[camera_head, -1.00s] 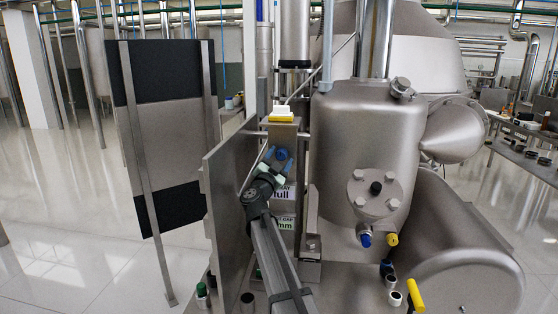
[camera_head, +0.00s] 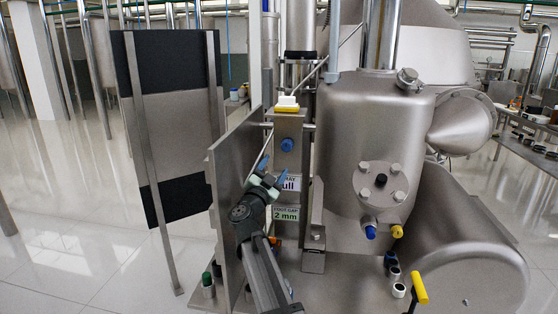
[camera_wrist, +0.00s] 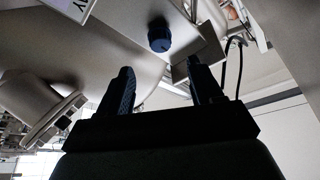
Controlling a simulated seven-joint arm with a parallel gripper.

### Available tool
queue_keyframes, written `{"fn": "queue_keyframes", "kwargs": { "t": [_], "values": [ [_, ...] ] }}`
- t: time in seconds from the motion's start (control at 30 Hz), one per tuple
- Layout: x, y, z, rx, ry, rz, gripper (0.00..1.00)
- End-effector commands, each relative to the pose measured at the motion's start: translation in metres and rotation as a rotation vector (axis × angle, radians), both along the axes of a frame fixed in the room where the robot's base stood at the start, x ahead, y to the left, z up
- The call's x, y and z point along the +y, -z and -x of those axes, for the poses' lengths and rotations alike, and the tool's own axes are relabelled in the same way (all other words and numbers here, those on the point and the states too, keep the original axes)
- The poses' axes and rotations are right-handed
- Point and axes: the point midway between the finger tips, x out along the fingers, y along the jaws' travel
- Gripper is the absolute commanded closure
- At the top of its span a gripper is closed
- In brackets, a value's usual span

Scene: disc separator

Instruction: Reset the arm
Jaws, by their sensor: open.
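My gripper (camera_head: 267,177) is in the lower middle of the head view, in front of the grey upright post that carries the labels. Its two blue-tipped fingers are apart, with nothing seen between them. In the wrist view the two dark fingers (camera_wrist: 160,90) stand apart. A round blue knob (camera_wrist: 159,36) lies beyond the gap between them. In the head view the blue knob (camera_head: 287,144) sits on the post, above my gripper and clear of it. My gripper covers part of the upper label (camera_head: 291,184).
A metal plate (camera_head: 232,185) stands close left of my arm. The large steel vessel (camera_head: 372,140) is to the right, with blue and yellow plugs. A yellow-handled valve (camera_head: 420,288) is at lower right. A white-and-yellow block (camera_head: 287,104) tops the post. Open floor lies left.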

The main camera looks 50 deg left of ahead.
Motion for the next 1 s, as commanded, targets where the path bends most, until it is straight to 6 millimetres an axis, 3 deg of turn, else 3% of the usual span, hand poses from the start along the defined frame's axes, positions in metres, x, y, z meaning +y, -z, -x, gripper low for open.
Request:
{"fn": "queue_keyframes", "kwargs": {
  "t": [0.2, 0.77, 0.87, 1.0],
  "values": [
    [-0.011, 0.007, 0.018, 0.000, -0.001, 0.000, 0.35],
    [-0.011, 0.008, 0.019, 0.001, -0.001, 0.001, 0.35],
    [-0.013, 0.010, 0.015, -0.004, -0.002, 0.003, 0.35],
    [-0.023, 0.021, -0.005, -0.034, -0.013, 0.027, 0.35]
  ]
}}
